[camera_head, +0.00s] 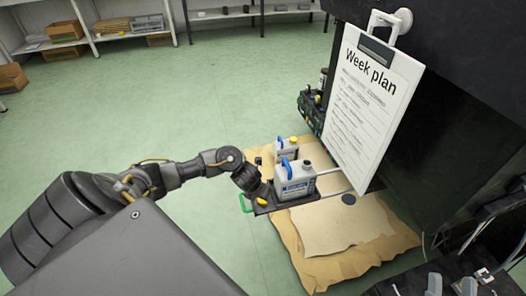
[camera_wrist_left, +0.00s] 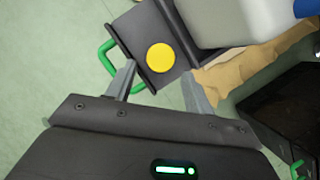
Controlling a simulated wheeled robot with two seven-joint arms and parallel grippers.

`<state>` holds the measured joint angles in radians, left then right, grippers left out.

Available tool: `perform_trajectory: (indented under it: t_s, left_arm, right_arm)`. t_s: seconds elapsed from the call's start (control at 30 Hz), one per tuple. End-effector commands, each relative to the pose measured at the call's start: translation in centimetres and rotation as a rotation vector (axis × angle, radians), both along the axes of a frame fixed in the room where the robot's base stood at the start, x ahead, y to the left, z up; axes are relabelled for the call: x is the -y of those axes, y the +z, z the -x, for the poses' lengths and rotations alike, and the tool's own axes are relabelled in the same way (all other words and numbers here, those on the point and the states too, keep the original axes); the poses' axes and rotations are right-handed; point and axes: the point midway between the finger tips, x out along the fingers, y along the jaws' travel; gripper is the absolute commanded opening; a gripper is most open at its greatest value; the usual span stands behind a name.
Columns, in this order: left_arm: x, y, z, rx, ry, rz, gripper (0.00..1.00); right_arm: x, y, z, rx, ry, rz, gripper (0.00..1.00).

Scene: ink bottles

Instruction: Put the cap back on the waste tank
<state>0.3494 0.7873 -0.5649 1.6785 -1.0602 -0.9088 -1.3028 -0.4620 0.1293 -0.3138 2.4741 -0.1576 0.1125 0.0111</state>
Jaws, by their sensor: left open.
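The waste tank (camera_head: 297,188) is a pale grey container with a blue handle and a label. It stands upright on a black tray (camera_head: 262,210) with a green handle, and no yellow cap shows on its neck. A yellow cap (camera_wrist_left: 161,57) lies flat on the tray beside the tank, whose pale side (camera_wrist_left: 215,22) shows in the left wrist view. My left gripper (camera_wrist_left: 158,72) is open, its fingertips at either side of the cap's near edge, apparently not touching it. My right gripper (camera_head: 451,284) is at the lower right, fingers apart and empty.
A second, similar tank (camera_head: 287,152) with a yellow cap stands behind the first. Brown sheets (camera_head: 330,228) lie on the green floor under the tray. A dark machine with a "Week plan" clipboard (camera_head: 370,95) rises at right.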

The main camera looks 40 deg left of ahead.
Motion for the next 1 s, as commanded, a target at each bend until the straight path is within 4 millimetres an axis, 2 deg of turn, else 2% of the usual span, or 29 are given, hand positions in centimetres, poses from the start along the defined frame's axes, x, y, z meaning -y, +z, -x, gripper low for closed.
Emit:
perform_trajectory:
  t_s: [0.07,0.53,0.8,1.0]
  left_arm:
    - [0.0,-0.5,-0.2,0.001,0.002,0.001,0.53]
    - [0.0,-1.1,-0.4,0.000,0.001,0.001,0.53]
    - [0.0,-4.1,-1.2,-0.001,0.003,0.001,0.53]
    - [-0.2,-5.4,-1.9,0.001,0.001,0.000,0.53]
  right_arm:
    - [0.3,0.2,0.1,0.034,-0.007,-0.020,0.36]
    - [0.8,0.6,0.2,0.076,-0.017,-0.043,0.36]
    - [3.2,2.3,1.7,0.322,-0.067,-0.170,0.36]
    - [4.7,3.1,3.0,0.465,-0.096,-0.239,0.36]
